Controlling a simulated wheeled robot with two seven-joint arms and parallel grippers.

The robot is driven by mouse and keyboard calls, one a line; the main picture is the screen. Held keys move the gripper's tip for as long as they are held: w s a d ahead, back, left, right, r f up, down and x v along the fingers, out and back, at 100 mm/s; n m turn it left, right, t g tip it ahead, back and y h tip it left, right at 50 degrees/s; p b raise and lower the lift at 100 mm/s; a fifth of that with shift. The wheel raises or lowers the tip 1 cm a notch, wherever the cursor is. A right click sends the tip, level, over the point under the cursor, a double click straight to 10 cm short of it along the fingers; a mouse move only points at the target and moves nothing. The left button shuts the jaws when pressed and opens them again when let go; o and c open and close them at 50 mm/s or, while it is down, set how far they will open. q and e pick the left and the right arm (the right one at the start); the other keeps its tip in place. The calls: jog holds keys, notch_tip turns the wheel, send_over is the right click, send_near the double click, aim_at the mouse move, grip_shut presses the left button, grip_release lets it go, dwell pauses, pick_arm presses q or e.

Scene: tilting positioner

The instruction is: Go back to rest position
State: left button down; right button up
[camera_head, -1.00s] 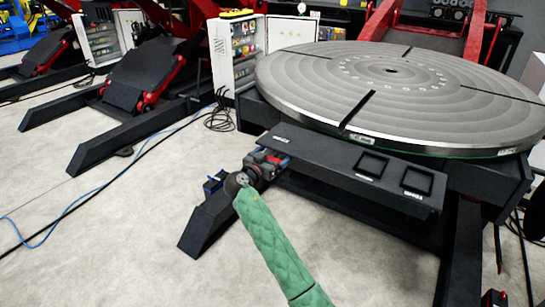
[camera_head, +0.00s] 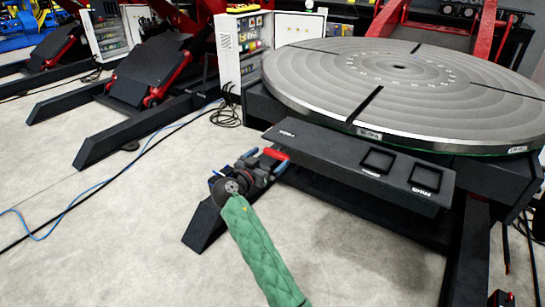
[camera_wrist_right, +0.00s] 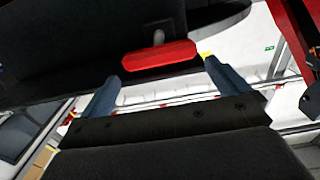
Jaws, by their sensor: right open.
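My right gripper (camera_head: 265,161) is at the left end of the dark shelf, at the end of my green-sleeved arm. In the right wrist view its two blue-grey fingers (camera_wrist_right: 162,72) stand wide apart with nothing clamped between them. A red handle (camera_wrist_right: 160,57) on a short grey stem lies just ahead of the fingertips in that view, in front of a dark surface. The red part also shows beside the gripper in the head view (camera_head: 275,153). I cannot tell whether a finger touches it. My left gripper is not in view.
The dark shelf (camera_head: 335,160) with two square recesses juts out below the large round grey table (camera_head: 400,85). A dark base leg (camera_head: 205,228) lies below the gripper. A control cabinet (camera_head: 242,45) stands behind. Cables cross the floor at left; the foreground floor (camera_head: 130,250) is clear.

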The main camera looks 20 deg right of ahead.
jog(key=shift+a, duration=0.1)
dwell(0.3)
